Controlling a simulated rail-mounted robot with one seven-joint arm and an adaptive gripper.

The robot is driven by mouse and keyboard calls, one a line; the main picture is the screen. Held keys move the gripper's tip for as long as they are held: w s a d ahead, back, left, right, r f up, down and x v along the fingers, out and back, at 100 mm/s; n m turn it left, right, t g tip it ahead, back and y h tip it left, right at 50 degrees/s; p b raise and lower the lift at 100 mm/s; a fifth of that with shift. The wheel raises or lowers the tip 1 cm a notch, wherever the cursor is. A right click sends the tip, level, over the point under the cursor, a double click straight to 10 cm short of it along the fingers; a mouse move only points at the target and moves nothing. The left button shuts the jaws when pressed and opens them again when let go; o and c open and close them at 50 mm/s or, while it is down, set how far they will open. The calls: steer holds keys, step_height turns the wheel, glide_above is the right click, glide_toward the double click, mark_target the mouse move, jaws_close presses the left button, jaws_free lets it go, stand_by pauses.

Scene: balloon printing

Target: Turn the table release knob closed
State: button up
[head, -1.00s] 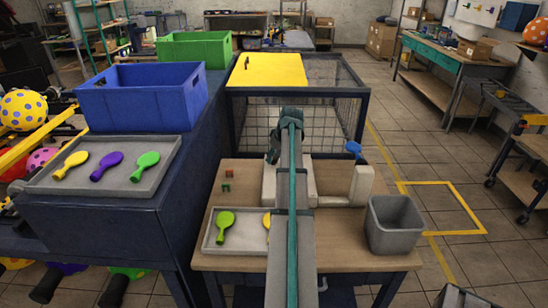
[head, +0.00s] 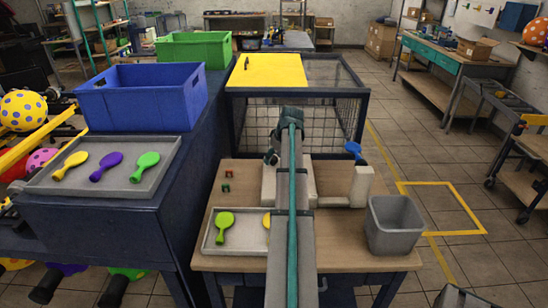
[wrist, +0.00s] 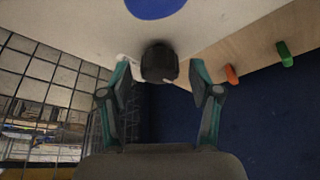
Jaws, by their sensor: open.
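In the wrist view a dark, rounded knob (wrist: 159,62) sticks out from the edge of a pale machine base. My gripper (wrist: 159,75) is open, with one teal finger with a dark pad on each side of the knob. A gap shows between the knob and each pad, wider on the right. I cannot tell how far the knob is turned. The pale machine base (head: 268,186) stands on the wooden table (head: 235,263).
A red block (wrist: 232,74) and a green block (wrist: 284,54) lie on the tabletop near the fingers. A wire-mesh cage (head: 345,105) stands behind the table. A grey bin (head: 393,226) and a tray with balloons (head: 210,243) sit on the table.

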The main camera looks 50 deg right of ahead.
steer(key=v, duration=1.2)
